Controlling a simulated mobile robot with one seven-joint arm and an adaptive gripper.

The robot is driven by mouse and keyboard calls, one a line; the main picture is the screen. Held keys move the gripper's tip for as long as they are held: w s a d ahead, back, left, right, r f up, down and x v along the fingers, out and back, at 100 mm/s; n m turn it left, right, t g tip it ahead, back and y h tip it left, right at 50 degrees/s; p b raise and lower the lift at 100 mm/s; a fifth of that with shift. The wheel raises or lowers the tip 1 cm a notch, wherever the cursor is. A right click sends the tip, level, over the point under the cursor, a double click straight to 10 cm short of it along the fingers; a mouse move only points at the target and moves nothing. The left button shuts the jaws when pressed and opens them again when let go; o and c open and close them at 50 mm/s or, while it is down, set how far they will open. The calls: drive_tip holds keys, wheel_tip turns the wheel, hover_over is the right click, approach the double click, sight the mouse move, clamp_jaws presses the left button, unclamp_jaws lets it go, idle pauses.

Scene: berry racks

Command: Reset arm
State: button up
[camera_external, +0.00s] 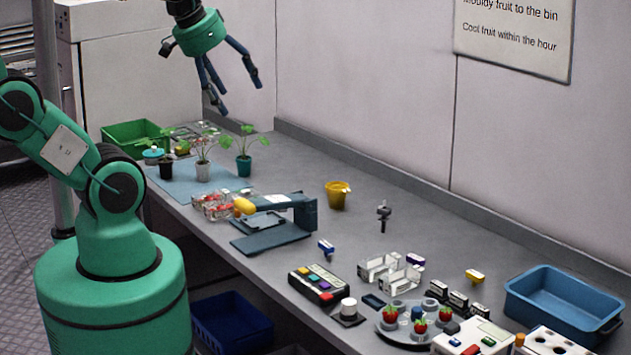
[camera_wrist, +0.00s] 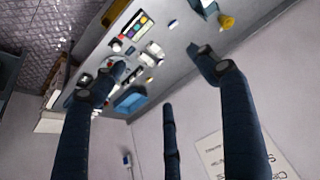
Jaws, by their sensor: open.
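My gripper (camera_external: 232,86) is high above the back left of the bench in the external view, with its dark blue fingers spread apart. Nothing is between them. In the wrist view the fingers (camera_wrist: 160,95) also stand apart and empty, with the bench seen beyond them.
Below stand potted seedlings (camera_external: 203,170) on a blue mat and a green crate (camera_external: 134,134). A wall sign (camera_external: 515,36) hangs behind.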

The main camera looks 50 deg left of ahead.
wheel_tip(320, 180, down, 9)
drive_tip(key=b, duration=0.9)
